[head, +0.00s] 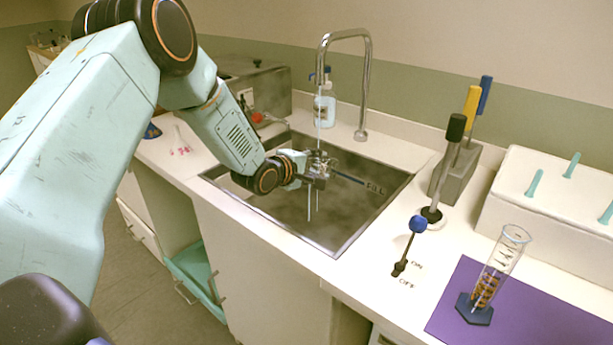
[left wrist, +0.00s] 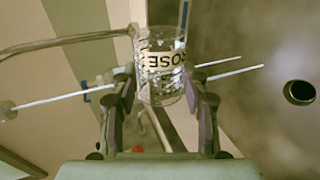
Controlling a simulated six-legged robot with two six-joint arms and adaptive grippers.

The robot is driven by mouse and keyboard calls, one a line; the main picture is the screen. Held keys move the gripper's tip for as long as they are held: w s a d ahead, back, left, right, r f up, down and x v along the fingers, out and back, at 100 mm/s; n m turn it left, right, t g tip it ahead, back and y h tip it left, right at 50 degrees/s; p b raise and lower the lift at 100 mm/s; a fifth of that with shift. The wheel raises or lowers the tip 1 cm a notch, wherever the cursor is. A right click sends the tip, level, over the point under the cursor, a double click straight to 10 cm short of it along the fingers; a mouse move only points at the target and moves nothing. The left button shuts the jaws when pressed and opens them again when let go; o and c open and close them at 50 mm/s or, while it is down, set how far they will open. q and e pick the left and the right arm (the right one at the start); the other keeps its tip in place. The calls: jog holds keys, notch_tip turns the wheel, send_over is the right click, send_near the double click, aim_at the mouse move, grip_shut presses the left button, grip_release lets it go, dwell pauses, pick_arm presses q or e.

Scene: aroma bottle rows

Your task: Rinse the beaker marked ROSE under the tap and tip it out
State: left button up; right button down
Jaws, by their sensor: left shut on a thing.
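My left gripper (head: 318,177) is over the sink and shut on a small clear glass beaker (head: 325,160). In the left wrist view the gripper (left wrist: 165,100) has a finger on each side of the beaker (left wrist: 165,88), whose white label reads ROSE. The beaker looks turned on its side relative to the falling water. The chrome tap (head: 368,70) arches above it, and a thin stream (head: 318,110) falls from the spout to the beaker. Two thin streams leave below it. The spout also shows in the left wrist view (left wrist: 60,42). My right gripper is out of view.
The sink (head: 345,235) has a dark drain (left wrist: 299,92). A blue-knobbed lever (head: 408,245) stands beside ON and OFF marks. A measuring cylinder (head: 497,265) with amber contents stands on a purple mat (head: 540,325). A bottle (head: 325,108) stands behind the sink.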

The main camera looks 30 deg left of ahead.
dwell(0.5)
pick_arm(q)
jog(key=shift+a+r+n+h, duration=0.25)
jog(key=shift+n+h, duration=0.15)
jog(key=shift+n, duration=0.1)
jog(key=shift+w+a+r+n+h, duration=0.1)
jog(key=shift+a+n+h, duration=0.2)
jog(key=shift+n, duration=0.1)
jog(key=shift+d, duration=0.1)
dwell(0.5)
jog(key=shift+d+f+m+y, duration=0.3)
jog(key=shift+d+m+y, duration=0.25)
jog(key=shift+m, duration=0.35)
jog(key=shift+a, duration=0.1)
